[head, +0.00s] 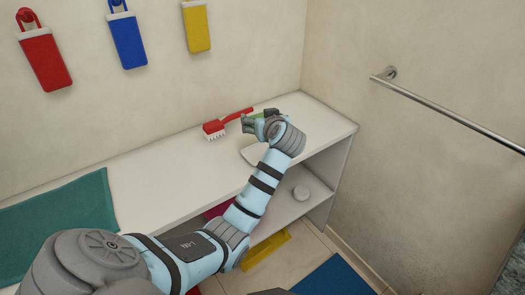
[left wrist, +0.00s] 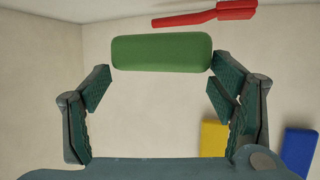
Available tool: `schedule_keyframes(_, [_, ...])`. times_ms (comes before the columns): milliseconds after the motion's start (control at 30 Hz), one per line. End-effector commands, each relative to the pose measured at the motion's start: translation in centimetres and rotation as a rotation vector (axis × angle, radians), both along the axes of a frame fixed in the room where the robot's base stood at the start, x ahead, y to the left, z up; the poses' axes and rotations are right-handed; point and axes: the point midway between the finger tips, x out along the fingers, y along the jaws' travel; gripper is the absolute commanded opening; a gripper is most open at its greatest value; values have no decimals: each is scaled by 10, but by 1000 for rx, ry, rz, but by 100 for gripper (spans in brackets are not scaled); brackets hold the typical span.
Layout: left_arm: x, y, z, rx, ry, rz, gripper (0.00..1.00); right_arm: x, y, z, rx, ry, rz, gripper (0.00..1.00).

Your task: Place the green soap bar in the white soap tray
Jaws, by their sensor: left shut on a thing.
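The green soap bar (left wrist: 161,52) is held lengthwise between the fingertips of my left gripper (left wrist: 160,80) in the left wrist view. In the head view a little of the soap bar (head: 258,116) shows at my left gripper (head: 254,122), above the back of the white counter; the wrist hides part of it. What looks like the white soap tray (head: 250,154) lies on the counter, nearer than the gripper and partly hidden behind my left arm. My right gripper is not in view.
A red brush (head: 218,127) lies just left of the gripper. A teal cloth (head: 60,219) covers the counter's left part. Red (head: 45,62), blue (head: 128,42) and yellow (head: 197,27) holders hang on the wall. A metal rail (head: 450,113) runs along the right wall.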

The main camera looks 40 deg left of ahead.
Motion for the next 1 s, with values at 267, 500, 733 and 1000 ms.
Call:
schedule_keyframes(267, [0,0,-63,1,0,-2,43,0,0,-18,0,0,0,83])
schedule_keyframes(500, [0,0,-103,1,-1,-3,43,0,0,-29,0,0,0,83])
schedule_keyframes(733, [0,0,-102,1,-1,-3,43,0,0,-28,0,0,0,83])
schedule_keyframes(1000, [0,0,-102,1,-1,-3,100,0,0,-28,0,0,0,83])
